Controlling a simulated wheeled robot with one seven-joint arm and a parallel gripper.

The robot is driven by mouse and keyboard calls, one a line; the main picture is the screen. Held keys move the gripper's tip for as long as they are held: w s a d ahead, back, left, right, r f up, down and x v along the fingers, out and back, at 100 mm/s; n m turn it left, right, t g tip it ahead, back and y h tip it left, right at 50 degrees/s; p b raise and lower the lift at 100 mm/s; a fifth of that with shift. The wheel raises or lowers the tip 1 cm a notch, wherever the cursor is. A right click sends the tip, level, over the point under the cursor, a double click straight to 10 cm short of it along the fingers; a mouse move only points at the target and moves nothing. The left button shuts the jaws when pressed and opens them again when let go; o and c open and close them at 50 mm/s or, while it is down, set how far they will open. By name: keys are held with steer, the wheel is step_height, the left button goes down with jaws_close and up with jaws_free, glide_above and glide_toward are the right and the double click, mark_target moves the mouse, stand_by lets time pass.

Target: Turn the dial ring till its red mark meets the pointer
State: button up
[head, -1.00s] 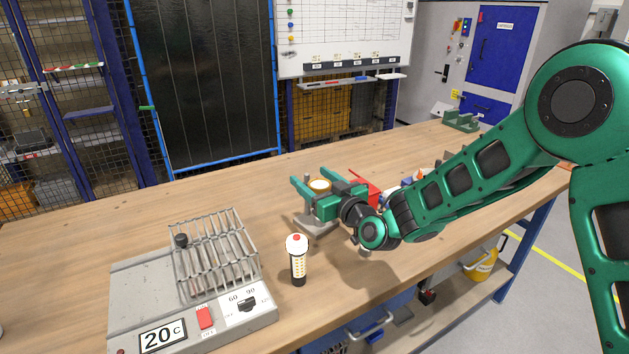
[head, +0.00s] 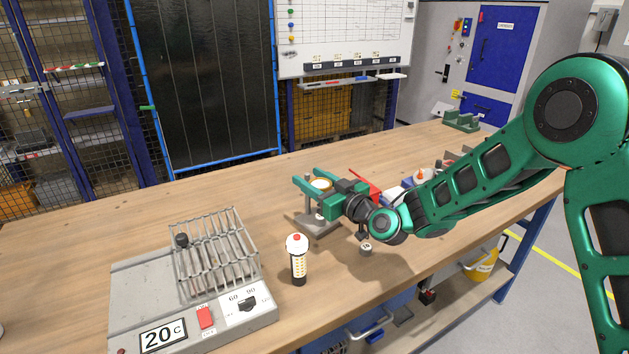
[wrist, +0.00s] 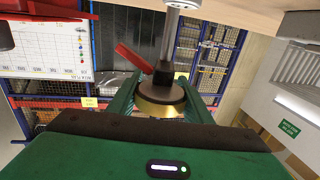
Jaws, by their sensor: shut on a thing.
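The dial ring (head: 320,184) is a pale brass-coloured disc on a small grey jig (head: 318,224) with an upright post, on the bench. My gripper (head: 309,180) has its two green fingers on either side of the ring and is shut on it. In the wrist view the brass ring (wrist: 160,108) sits between the fingers, with a dark hub and a metal post next to it. A red bar (wrist: 134,58) sticks out obliquely from beside the hub. I cannot tell the ring's red mark from the pointer, and the fingers hide part of the rim.
A grey heater unit with a wire rack (head: 215,255) and a black-and-white bottle with a red top (head: 298,260) stand at the front left. A red holder (head: 366,185) and small items are close behind my wrist. The bench's left back is clear.

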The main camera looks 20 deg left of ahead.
mark_target(329, 187)
steer(key=n+g+y, duration=0.1)
steer(key=g, duration=0.1)
steer(key=shift+s+f+n+g, duration=0.1)
steer(key=shift+n+g, duration=0.3)
steer(key=shift+s+a+n+g+y, duration=0.1)
steer(key=shift+s+n+g+y, duration=0.2)
steer(key=shift+n+g, duration=0.45)
steer(key=shift+s+n+g+y, duration=0.15)
steer(key=shift+n+g+y, duration=0.25)
steer(key=shift+g, duration=0.55)
steer(key=o, duration=1.1)
steer(key=shift+c, duration=0.2)
steer(key=d, duration=0.3)
steer(key=s+d, duration=0.1)
steer(key=d, duration=0.6)
steer(key=shift+s+d, duration=0.3)
